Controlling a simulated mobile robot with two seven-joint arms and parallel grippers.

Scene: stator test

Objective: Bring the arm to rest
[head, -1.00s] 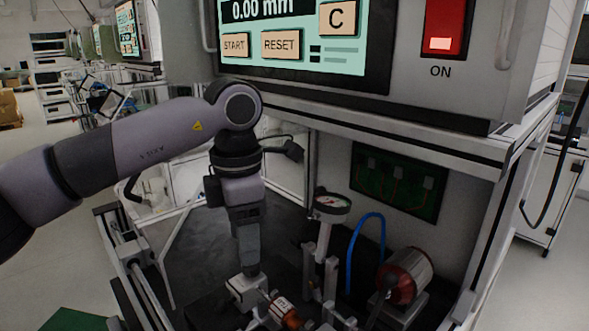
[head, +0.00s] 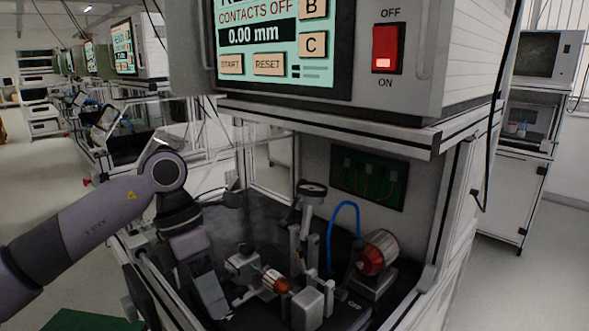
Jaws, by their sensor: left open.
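My left arm comes in from the left in the head view, and its gripper (head: 222,312) hangs low at the left front of the test station. The gripper points down and is open, with nothing seen between its fingers. A small copper-coloured stator (head: 275,281) sits in the fixture (head: 306,305) to the right of the gripper, apart from it. My right gripper is not in view.
The test station's frame (head: 437,140) and screen (head: 275,45) stand above the work area. A green mat (head: 88,321) lies at lower left.

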